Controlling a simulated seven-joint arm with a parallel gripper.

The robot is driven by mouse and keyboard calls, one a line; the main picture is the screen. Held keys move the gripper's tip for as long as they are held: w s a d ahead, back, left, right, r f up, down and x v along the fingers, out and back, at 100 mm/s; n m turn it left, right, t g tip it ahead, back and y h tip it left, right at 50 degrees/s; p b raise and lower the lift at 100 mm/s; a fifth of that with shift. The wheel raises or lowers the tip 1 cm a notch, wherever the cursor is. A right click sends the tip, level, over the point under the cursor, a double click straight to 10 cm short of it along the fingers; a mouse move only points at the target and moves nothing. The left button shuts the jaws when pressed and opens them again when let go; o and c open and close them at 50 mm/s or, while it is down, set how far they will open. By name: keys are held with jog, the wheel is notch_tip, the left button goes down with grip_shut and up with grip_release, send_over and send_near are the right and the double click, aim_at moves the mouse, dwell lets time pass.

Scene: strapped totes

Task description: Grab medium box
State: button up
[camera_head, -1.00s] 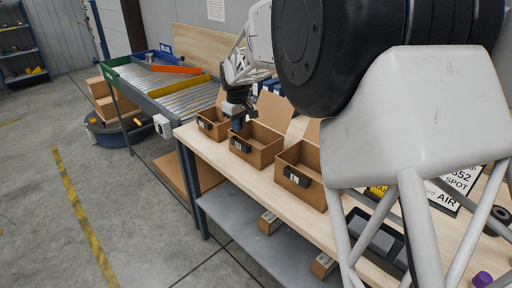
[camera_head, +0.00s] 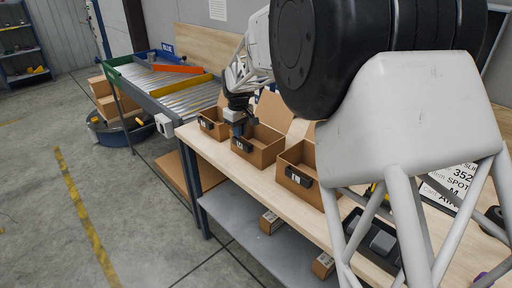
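Three open cardboard boxes with black label holders stand in a row on the wooden bench. The middle box (camera_head: 264,154), which I take as the medium one, has its back flap raised. My gripper (camera_head: 238,130) points down at the left front edge of this box, close to its rim. The gripper partly covers that edge, and I cannot tell whether it touches the box. The fingers are too small to show whether they are open or shut.
The left box (camera_head: 209,127) is close beside my gripper. The right box (camera_head: 297,187) is partly behind my arm. A roller conveyor (camera_head: 180,85) stands beyond the bench (camera_head: 216,150). A dark tray (camera_head: 372,238) and signs (camera_head: 455,185) lie at the right.

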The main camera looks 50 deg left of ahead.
jog(key=shift+f, duration=0.1)
jog(key=shift+w+a+f, duration=0.1)
jog(key=shift+f, duration=2.4)
jog(key=shift+c, duration=0.2)
grip_shut()
jog(key=shift+r, duration=0.2)
